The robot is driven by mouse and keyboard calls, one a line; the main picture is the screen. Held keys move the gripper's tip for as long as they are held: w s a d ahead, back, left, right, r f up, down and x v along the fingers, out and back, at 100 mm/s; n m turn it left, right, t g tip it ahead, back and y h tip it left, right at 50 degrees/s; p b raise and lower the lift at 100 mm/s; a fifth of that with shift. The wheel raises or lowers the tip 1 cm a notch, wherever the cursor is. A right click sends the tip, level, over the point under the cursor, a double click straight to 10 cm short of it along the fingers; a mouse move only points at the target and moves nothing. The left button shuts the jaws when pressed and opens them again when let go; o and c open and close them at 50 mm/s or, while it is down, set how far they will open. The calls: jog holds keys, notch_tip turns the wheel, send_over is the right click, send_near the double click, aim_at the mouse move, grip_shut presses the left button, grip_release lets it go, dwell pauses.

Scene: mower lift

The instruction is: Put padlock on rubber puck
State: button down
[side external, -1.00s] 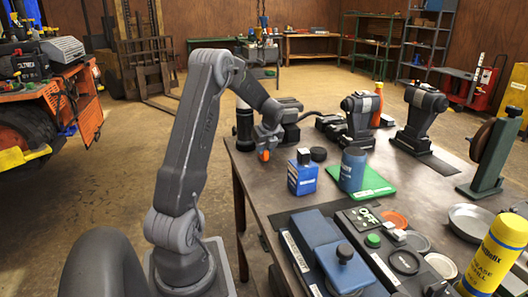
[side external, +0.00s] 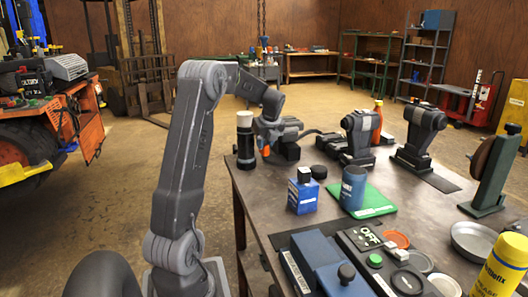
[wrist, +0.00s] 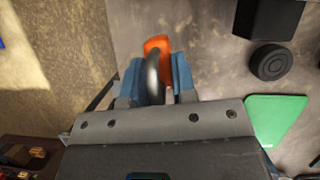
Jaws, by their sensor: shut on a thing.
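The padlock has an orange body (wrist: 157,44) and a grey shackle. My gripper (wrist: 153,80) is shut on it, with blue jaws on both sides of the shackle. In the side view the orange padlock (side external: 266,150) hangs below my gripper, above the table's far left corner. The rubber puck (side external: 318,171) is a flat black disc lying on the table, right of the padlock and apart from it. It also shows in the wrist view (wrist: 271,62), to the right of my gripper, with nothing on top.
A black cylinder with a white top (side external: 245,143) stands at the left edge. A dark vise (side external: 361,133) is behind.

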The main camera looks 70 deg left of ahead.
jog(key=shift+w, duration=0.1)
jog(key=w+r+m, duration=0.1)
jog(key=w+r, duration=0.3)
jog(key=w, duration=0.4)
send_over(317, 167)
jog(key=d, duration=0.2)
jog(key=shift+m+t, duration=0.3)
notch_tip(317, 167, down, 7)
jog(key=shift+w+r, duration=0.1)
jog(key=shift+r, duration=0.1)
jog(key=shift+f, duration=1.95)
jog(key=shift+f, duration=0.1)
jog(key=c, duration=1.4)
grip_release()
jog(key=shift+f, duration=0.1)
jog(key=o, duration=0.5)
